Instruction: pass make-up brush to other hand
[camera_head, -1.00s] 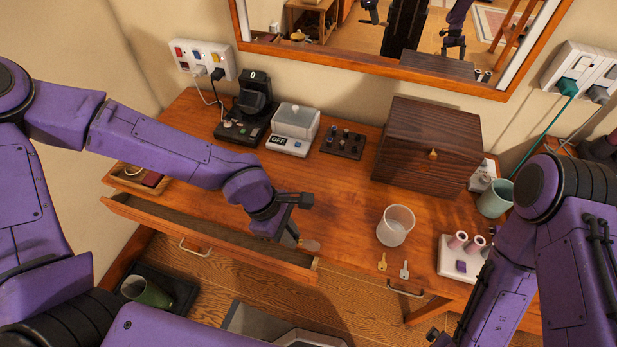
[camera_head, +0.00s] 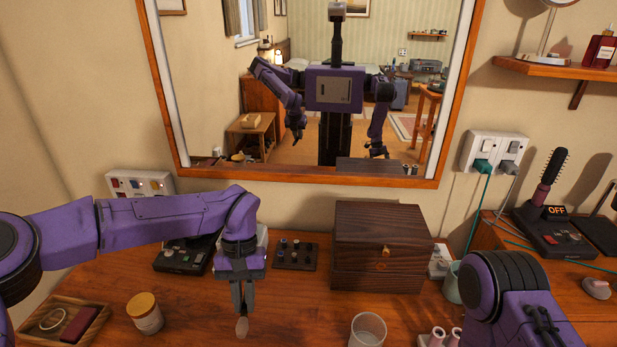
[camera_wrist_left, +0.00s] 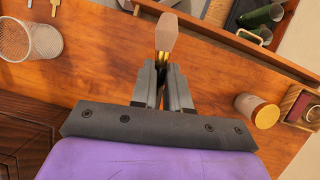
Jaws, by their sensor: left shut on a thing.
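The make-up brush (camera_head: 242,327) is in my left gripper (camera_head: 242,300), which is shut on it above the dressing table. Its pale, blunt head points down in the head view. In the left wrist view the brush (camera_wrist_left: 166,33) sticks out past the fingertips (camera_wrist_left: 163,75), with a gold band between head and jaws. The rest of the brush is hidden between the fingers. My right arm comes in at the lower right of the head view, but its gripper is out of the picture.
A clear glass (camera_head: 367,330) stands right of the brush, near a dark wooden box (camera_head: 381,247). A lidded jar (camera_head: 145,313) and a tray (camera_head: 88,336) are at the left. A green cup (camera_head: 453,283) stands by my right arm. The tabletop between jar and glass is mostly clear.

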